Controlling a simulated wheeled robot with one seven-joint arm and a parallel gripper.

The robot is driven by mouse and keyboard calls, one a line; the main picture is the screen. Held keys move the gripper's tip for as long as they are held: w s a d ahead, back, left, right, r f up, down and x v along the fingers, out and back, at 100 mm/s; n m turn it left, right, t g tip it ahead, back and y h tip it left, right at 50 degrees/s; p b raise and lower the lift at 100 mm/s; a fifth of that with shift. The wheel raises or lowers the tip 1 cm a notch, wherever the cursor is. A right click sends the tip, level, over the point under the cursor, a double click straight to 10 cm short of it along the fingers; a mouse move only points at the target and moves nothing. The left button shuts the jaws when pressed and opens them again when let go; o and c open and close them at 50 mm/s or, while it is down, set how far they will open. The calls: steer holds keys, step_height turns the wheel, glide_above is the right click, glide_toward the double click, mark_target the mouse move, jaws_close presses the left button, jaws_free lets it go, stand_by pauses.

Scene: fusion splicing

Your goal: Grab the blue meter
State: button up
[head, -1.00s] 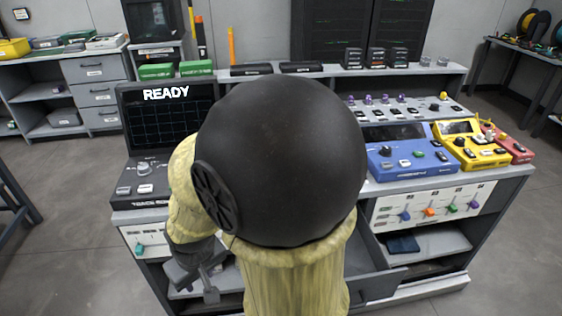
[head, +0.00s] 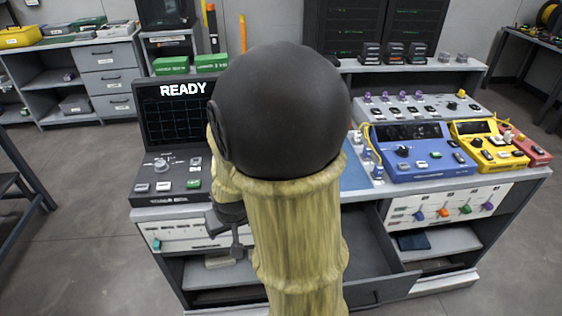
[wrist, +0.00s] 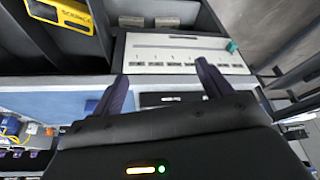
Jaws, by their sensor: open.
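The blue meter (head: 418,152) sits on the bench top to the right of my arm in the head view. It has a dark screen, a black knob and small buttons, with a yellow cable at its left side. My gripper (head: 238,238) is low in front of the bench's left side, well away from the meter and partly hidden by my arm. In the wrist view, my gripper (wrist: 160,88) has its two fingers spread with nothing between them, facing a white panel (wrist: 180,55). A small blue object (wrist: 10,125) shows at the lower left there; I cannot tell if it is the meter.
A yellow meter (head: 487,142) stands close to the blue one's right, then a red device (head: 530,148). The READY display unit (head: 178,150) is at the left. A drawer (head: 375,285) stands open below the bench top. My arm hides the middle.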

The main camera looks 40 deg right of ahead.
steer(key=w+d+r+m+t+h+p, duration=0.1)
steer(key=w+d+r+m+h+p, duration=0.1)
steer(key=d, duration=0.7)
steer(key=w+d+r+m+t+h+p, duration=0.2)
steer(key=d+r+p, duration=0.3)
steer(key=d, duration=0.5)
steer(key=shift+w+m, duration=0.4)
steer(key=shift+w, duration=0.4)
steer(key=shift+d, duration=0.15)
steer(key=x, duration=1.2)
steer(key=shift+d+r+p, duration=0.1)
steer(key=shift+d+p, duration=0.1)
steer(key=shift+p, duration=0.2)
